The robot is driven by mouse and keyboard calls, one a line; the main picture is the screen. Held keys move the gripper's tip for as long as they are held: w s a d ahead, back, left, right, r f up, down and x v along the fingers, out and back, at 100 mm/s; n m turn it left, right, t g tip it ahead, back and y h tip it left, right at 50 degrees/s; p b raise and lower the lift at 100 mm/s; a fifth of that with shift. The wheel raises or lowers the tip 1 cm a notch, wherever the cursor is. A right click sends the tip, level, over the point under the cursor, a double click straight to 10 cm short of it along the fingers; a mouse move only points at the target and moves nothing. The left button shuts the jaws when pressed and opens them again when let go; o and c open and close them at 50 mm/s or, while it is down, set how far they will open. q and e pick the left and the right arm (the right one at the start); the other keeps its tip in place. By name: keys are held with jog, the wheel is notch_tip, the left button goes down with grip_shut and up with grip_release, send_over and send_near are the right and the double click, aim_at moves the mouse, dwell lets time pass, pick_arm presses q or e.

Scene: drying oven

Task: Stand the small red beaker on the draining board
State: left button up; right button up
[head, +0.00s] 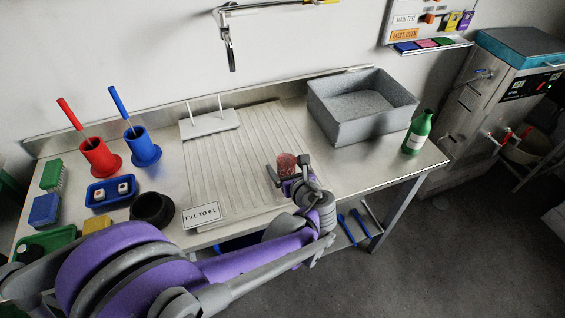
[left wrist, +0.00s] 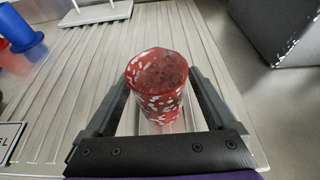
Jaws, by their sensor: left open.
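The small red beaker (head: 287,162), speckled with white, is upright over the right part of the grooved draining board (head: 228,165). In the left wrist view the beaker (left wrist: 158,80) sits between the two fingers of my left gripper (head: 289,175), with its open mouth facing the camera. The fingers are open, with a gap showing on each side of the beaker. The beaker's base is partly hidden, but it looks to rest on the board (left wrist: 85,60). My right gripper is not in view.
A grey sink basin (head: 340,128) and a green bottle (head: 417,133) stand to the right. A white peg stand (head: 208,124) is at the board's back. A sign (head: 201,215) and black bowl (head: 153,209) are at front left. Red (head: 99,157) and blue (head: 142,147) holders stand further left.

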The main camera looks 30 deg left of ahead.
pick_arm(q)
jog(key=p+v, duration=0.1)
jog(key=v, duration=0.8)
jog(key=shift+s+d+r, duration=0.1)
jog(key=shift+s+d, duration=0.15)
jog(key=s+a+n+p, duration=0.1)
jog(key=n, duration=0.1)
jog(key=s+a+n+g+h+p, duration=0.1)
jog(key=s+n, duration=0.1)
jog(key=shift+s+r, duration=0.1)
jog(key=shift+r, duration=0.05)
jog(key=s+d+r+n+g+h+p, duration=0.1)
jog(key=s+n+h+p, duration=0.3)
jog(key=n, duration=0.6)
jog(key=s+d+r+n+g+h+p, duration=0.1)
jog(key=s+n+h+p, duration=0.3)
jog(key=s+n, duration=0.4)
jog(key=d+r+n, duration=0.1)
jog(key=n, duration=0.1)
jog(key=shift+d+n+h, duration=0.3)
jog(key=shift+n+h, duration=0.1)
jog(key=shift+s+r, duration=0.1)
